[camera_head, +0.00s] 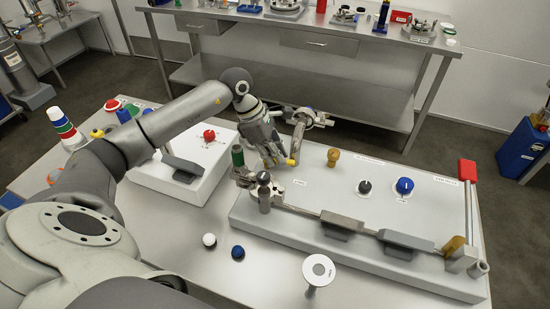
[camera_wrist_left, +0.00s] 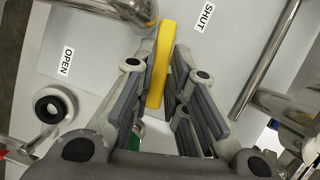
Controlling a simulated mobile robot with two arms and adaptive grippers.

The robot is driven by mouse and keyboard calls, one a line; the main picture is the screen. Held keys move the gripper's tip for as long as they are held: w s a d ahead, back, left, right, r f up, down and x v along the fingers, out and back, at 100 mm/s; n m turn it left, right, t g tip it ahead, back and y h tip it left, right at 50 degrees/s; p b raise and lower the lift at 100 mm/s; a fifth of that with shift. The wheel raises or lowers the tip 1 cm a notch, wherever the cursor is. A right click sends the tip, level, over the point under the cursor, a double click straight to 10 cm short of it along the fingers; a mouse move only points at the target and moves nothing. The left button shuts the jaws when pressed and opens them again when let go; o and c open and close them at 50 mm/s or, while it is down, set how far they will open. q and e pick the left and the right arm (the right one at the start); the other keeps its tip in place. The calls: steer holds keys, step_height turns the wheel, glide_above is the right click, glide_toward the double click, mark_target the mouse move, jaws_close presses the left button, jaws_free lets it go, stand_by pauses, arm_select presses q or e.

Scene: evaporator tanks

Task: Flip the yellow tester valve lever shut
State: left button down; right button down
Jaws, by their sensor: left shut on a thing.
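The yellow tester valve lever (camera_wrist_left: 160,65) is a flat yellow bar between the fingers of my left gripper (camera_wrist_left: 163,85) in the left wrist view. The gripper is shut on it. The lever lies between the printed OPEN label (camera_wrist_left: 66,61) and SHUT label (camera_wrist_left: 203,18). In the head view my left gripper (camera_head: 277,160) is low at the left rear of the white panel, and a yellow end of the lever (camera_head: 291,161) shows beside its fingers. The fingers hide much of the lever there. My right gripper is not in view.
A bent metal pipe (camera_head: 299,135) stands close to the gripper's right. A green-handled fitting (camera_head: 238,157) stands close on its left. The panel (camera_head: 300,232) also carries a brass knob (camera_head: 333,157), a black knob (camera_head: 365,187) and a blue knob (camera_head: 404,186).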

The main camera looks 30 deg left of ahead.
arm_select(q)
steer(key=shift+f+m+g+b, duration=0.15)
steer(key=shift+m+g+b, duration=0.15)
steer(key=shift+m+b, duration=0.5)
steer(key=shift+s+d+m+b, duration=0.1)
steer(key=shift+s+m+b, duration=0.1)
steer(key=shift+m+b, duration=0.25)
steer(key=shift+r, duration=0.2)
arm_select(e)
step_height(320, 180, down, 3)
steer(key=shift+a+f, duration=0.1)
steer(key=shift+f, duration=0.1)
arm_select(q)
steer(key=c, duration=1.4)
jaws_free()
steer(key=shift+c, duration=0.2)
